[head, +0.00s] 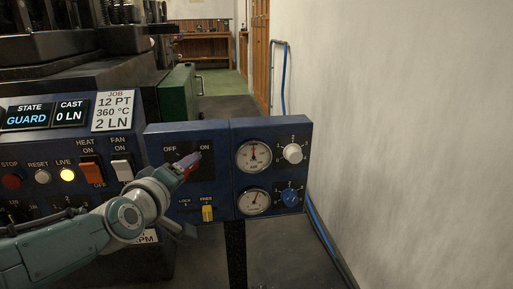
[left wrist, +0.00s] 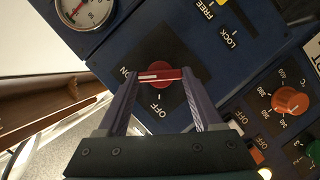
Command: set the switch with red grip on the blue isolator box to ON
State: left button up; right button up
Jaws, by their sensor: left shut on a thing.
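The blue isolator box (head: 222,180) faces me in the head view, with OFF at the left and ON at the right above a dark switch plate. The switch with red grip (left wrist: 160,76) shows in the left wrist view, its white line pointing toward the ON label (left wrist: 126,73). The OFF label (left wrist: 158,103) is off to its side. My left gripper (head: 186,165) is at the switch, its two fingers shut on the ends of the red grip. In the head view the gripper hides most of the grip. My right gripper is not in view.
A yellow LOCK/FREE slider (head: 207,213) sits below the switch. Gauges (head: 254,156) and white (head: 292,153) and blue (head: 290,196) knobs are to the right. A control panel with HEAT and FAN rockers (head: 122,169) is at the left. A wall stands at the right.

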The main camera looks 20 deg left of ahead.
pick_arm(q)
jog(key=shift+m+g+p, duration=0.4)
jog(key=shift+m+p, duration=0.2)
jog(key=shift+p, duration=0.05)
jog(key=o, duration=1.4)
jog(key=shift+c, duration=0.2)
jog(key=shift+r, duration=0.1)
jog(key=p+v, duration=0.7)
jog(key=v, duration=0.3)
jog(key=shift+d, duration=0.2)
jog(key=shift+w, duration=0.1)
